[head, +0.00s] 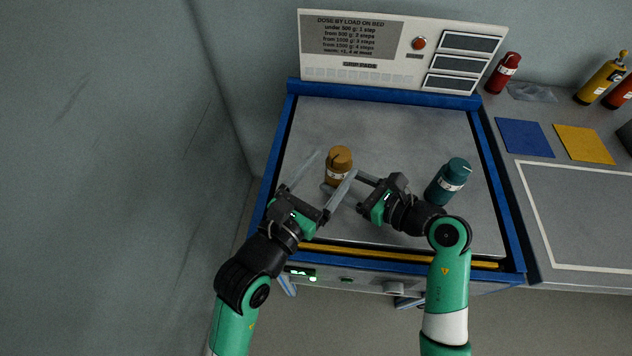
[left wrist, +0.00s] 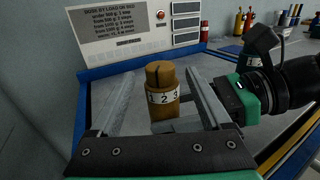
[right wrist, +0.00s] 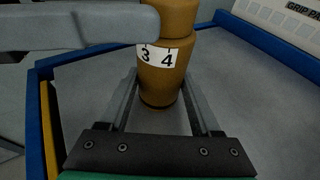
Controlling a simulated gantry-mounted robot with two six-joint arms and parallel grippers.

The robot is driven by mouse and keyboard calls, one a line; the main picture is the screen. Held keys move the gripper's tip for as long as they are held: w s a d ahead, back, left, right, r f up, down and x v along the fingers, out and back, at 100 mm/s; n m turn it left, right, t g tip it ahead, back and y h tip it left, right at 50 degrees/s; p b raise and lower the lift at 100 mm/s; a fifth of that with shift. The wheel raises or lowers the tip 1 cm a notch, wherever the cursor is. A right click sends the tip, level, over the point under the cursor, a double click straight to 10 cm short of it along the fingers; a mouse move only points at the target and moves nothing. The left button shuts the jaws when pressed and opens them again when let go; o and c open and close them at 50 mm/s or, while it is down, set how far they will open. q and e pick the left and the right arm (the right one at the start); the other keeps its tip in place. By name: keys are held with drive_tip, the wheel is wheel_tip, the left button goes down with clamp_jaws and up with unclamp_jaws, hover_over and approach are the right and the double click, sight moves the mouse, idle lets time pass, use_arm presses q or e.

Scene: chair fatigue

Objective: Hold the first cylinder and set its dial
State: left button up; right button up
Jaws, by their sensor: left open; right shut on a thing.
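The orange-brown cylinder (head: 339,163) stands upright on the grey bed, left of the middle. Its top dial (left wrist: 160,73) has a dark line, above a white band reading 1 2 3 in the left wrist view. The right wrist view shows 3 and 4 on the band (right wrist: 158,56). My right gripper (head: 341,182) is shut on the cylinder's lower body from the right. My left gripper (head: 336,163) is open, its fingers on either side of the upper cylinder with gaps. A teal cylinder (head: 447,182) stands on the bed at right, behind my right arm.
A blue frame (head: 484,165) edges the bed. A panel (head: 350,40) with dosing text, a red button (head: 419,43) and several displays stands behind. On the right counter are a red bottle (head: 502,73), a blue square (head: 524,137) and a yellow square (head: 584,144). The bed's back is clear.

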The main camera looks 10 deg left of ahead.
use_arm(q)
drive_tip(key=v, duration=0.4)
drive_tip(key=shift+s+a, duration=0.2)
drive_tip(key=shift+s, duration=0.15)
